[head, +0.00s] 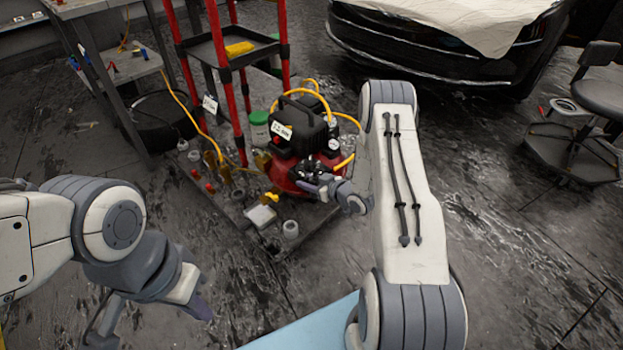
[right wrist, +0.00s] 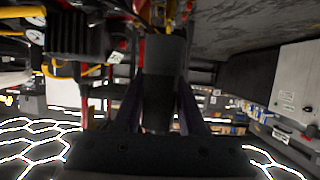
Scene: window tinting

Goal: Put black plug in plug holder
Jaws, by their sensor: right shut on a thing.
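In the right wrist view, the fingers of my right gripper (right wrist: 160,112) are shut on a dark, blocky piece, which looks like the black plug (right wrist: 164,70). In the head view the plug is too small and too dark to tell apart. I cannot make out the plug holder for certain in either view. My left gripper (head: 152,315) hangs low at the bottom left, with its fingers apart and empty, away from the compressor.
A covered car (head: 440,50) and a stool (head: 600,95) stand farther back. The floor at right is mostly open.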

